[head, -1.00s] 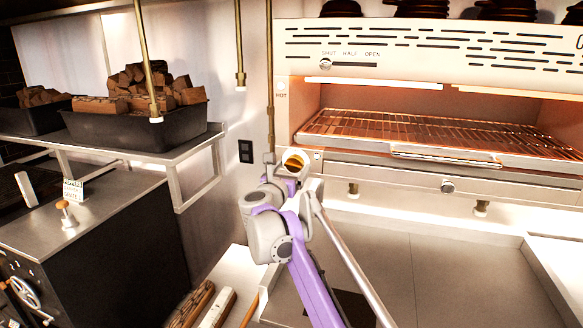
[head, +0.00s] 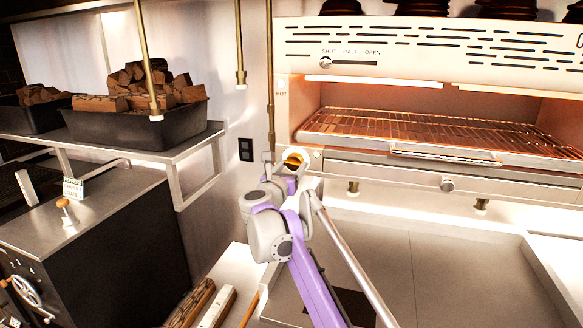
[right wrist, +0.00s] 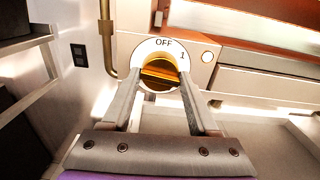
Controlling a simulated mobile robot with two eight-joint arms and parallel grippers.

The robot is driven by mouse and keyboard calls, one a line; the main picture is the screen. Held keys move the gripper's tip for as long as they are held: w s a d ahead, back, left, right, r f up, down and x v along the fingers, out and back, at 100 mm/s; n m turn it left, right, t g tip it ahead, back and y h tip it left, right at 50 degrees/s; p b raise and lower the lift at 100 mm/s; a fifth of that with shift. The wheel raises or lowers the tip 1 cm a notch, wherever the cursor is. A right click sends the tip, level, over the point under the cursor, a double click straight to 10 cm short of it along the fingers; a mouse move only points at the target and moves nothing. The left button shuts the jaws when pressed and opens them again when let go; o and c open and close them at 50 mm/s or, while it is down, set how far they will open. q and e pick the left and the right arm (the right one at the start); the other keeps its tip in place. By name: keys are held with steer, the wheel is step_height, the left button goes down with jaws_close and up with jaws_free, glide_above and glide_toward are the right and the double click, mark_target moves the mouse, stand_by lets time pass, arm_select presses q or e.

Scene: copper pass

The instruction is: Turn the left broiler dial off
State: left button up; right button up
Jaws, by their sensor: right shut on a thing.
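The left broiler dial (right wrist: 160,72) is a round gold knob with a raised grip bar, on a white plate marked OFF at the top and 1 at the upper right. Its bar lies roughly across the picture, slightly tilted, not up toward OFF. My right gripper (right wrist: 162,92) is shut on the dial, one finger on each side of it. In the head view the dial (head: 294,161) shows as a bit of gold, mostly hidden by my right gripper (head: 288,163). My left gripper is out of view.
The broiler's glowing grill rack (head: 440,130) is just right of and above the dial. A brass pipe (head: 271,75) runs down close to my gripper. A shelf (head: 200,150) with wood tubs (head: 140,128) is left.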

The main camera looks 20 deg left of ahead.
steer(key=n+p, duration=0.1)
steer(key=n, duration=0.3)
steer(key=shift+r, duration=0.15)
steer(key=n, duration=0.5)
steer(key=shift+d+p, duration=0.1)
steer(key=shift+p, duration=0.3)
steer(key=n, duration=0.5)
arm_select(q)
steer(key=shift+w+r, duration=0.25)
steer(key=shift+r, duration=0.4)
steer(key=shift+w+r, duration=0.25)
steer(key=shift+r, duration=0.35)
arm_select(e)
steer(key=shift+n, duration=2.7)
steer(key=o, duration=1.3)
steer(key=shift+o, duration=0.2)
